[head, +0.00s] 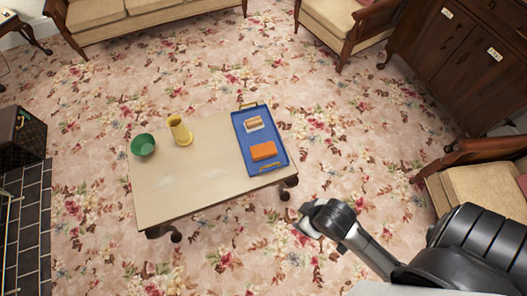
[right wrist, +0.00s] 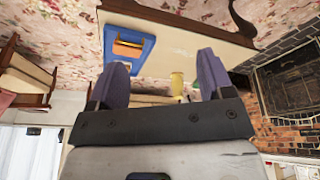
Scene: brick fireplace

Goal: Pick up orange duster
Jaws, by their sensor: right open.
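The orange duster (head: 264,151) is a block lying on the near half of a blue tray (head: 251,127) on the right end of the table. In the right wrist view the orange duster (right wrist: 127,50) sits on the blue tray (right wrist: 148,52), up and left of centre. My right gripper (head: 305,222) hangs beyond the table's near right corner, apart from the duster. Its two purple fingers stand wide apart with nothing between them in the right wrist view (right wrist: 163,78). My left gripper is not in view.
A tan and white object (head: 254,124) lies on the tray's far half. A yellow pitcher (head: 180,130) and a green bowl (head: 143,145) stand on the table (head: 205,170) left of the tray. Armchairs (head: 345,22) and a dark cabinet (head: 450,45) are to the right. Patterned carpet surrounds the table.

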